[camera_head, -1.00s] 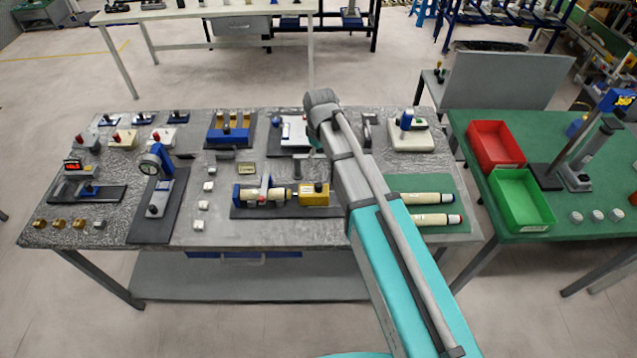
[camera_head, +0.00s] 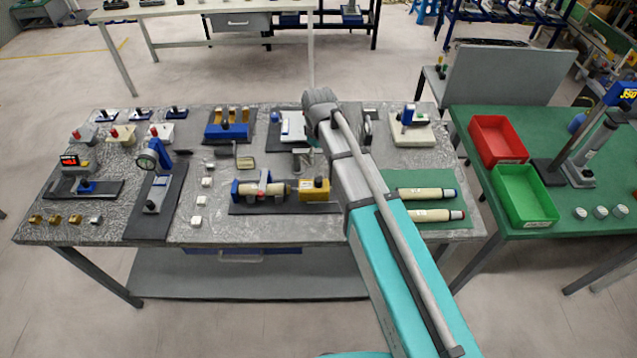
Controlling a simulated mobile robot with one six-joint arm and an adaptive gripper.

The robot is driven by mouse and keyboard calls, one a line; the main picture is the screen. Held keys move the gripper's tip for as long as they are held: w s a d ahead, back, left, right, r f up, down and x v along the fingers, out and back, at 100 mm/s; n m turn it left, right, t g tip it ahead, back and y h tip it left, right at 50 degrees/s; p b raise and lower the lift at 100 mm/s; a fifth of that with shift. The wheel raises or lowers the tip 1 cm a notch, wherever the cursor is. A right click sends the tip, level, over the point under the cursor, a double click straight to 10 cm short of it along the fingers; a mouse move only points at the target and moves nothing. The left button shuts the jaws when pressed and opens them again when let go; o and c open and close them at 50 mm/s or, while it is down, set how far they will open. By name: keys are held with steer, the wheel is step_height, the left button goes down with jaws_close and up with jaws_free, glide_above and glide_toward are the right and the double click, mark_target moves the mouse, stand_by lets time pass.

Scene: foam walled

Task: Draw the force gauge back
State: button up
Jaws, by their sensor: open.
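The likely force gauge is the yellow box (camera_head: 315,189) on the dark rail base (camera_head: 270,209) at the front middle of the table in the head view. A narrow gap shows between the cylinder and the yellow box. My gripper (camera_head: 304,160) is small and partly hidden by my arm. It is open, just above and behind the yellow box, with no clear contact visible.
A dial gauge stand (camera_head: 153,163) and a red-display device (camera_head: 70,161) stand at left. A green mat (camera_head: 420,204) with two pale tubes lies right of my arm. Red (camera_head: 496,138) and green (camera_head: 524,195) bins are on the side table. My arm covers part of the table.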

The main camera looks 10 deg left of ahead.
mark_target(319, 179)
steer(key=shift+f+b, duration=5.45)
steer(key=shift+f, duration=0.3)
steer(key=shift+c, duration=0.3)
jaws_close()
